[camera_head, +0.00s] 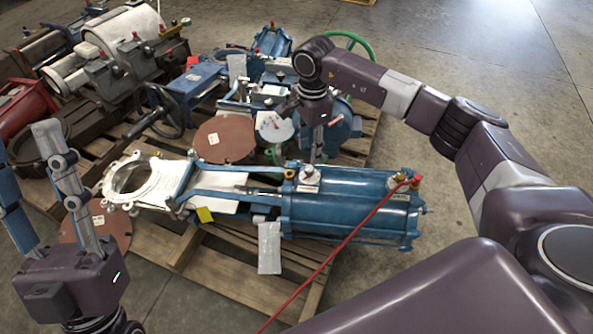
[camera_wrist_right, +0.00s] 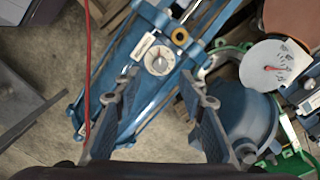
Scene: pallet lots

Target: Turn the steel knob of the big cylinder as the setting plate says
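The big blue cylinder (camera_head: 350,205) lies on a pallet. Its small round steel knob (camera_head: 310,174) sits on top near its left end; in the right wrist view the knob (camera_wrist_right: 159,61) shows as a pale disc with a mark. A grey tag (camera_head: 269,248) hangs at the cylinder's side; its writing is too small to read. A white round plate with a red pointer (camera_wrist_right: 272,66) lies beyond. My right gripper (camera_head: 317,158) points down close to the knob, its fingers (camera_wrist_right: 162,92) apart and empty. My left gripper (camera_head: 24,138) is open and empty at the left.
A red hose (camera_head: 345,243) runs from the cylinder's right end. Brown discs (camera_head: 226,138), a handwheel (camera_head: 165,110) and other valves crowd the wooden pallet (camera_head: 245,285). A grey machine (camera_head: 130,45) stands at the back left. The concrete floor (camera_head: 480,50) is clear at the right.

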